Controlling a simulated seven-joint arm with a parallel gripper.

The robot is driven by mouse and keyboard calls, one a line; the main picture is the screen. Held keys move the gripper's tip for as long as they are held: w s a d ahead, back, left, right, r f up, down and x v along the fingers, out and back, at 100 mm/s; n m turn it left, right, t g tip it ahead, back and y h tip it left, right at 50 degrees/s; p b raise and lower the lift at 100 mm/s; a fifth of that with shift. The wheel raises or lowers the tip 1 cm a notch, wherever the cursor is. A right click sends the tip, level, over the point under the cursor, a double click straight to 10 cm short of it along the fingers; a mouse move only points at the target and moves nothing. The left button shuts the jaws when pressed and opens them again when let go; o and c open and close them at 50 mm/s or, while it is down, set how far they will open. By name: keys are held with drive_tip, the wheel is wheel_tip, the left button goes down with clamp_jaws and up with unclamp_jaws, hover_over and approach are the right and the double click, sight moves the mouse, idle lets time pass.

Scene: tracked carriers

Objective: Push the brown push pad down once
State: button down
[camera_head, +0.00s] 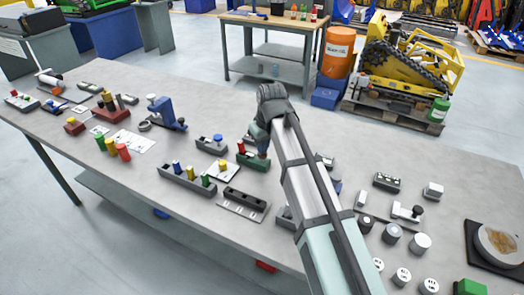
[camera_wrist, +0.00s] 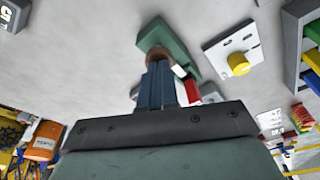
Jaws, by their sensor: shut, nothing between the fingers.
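The brown push pad (camera_wrist: 158,51) shows in the wrist view on a long green base (camera_wrist: 178,40), just beyond my fingertips. My gripper (camera_wrist: 163,66) is shut and empty, its blue-grey fingers overlapping the near edge of the pad. I cannot tell whether they touch it. A red part (camera_wrist: 193,90) sits beside the fingers at the near end of the base. In the head view the green base (camera_head: 256,162) lies under my gripper (camera_head: 262,145), and the pad is hidden there by the arm.
A white plate with a yellow knob (camera_wrist: 238,63) lies right of the base in the wrist view. In the head view, a grey block with coloured pegs (camera_head: 186,181) and a slotted dark strip (camera_head: 245,201) stand nearby. The grey table (camera_head: 215,105) is bare behind the base.

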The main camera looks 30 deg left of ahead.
drive_tip(key=shift+f, duration=0.25)
drive_tip(key=shift+w+a+v, duration=0.1)
drive_tip(key=shift+a+v, duration=0.1)
drive_tip(key=shift+v, duration=0.9)
drive_tip(key=shift+w+a+v, duration=0.15)
drive_tip(key=shift+a+v, duration=0.05)
drive_tip(key=shift+v, duration=0.9)
drive_tip(key=shift+a+r, duration=0.1)
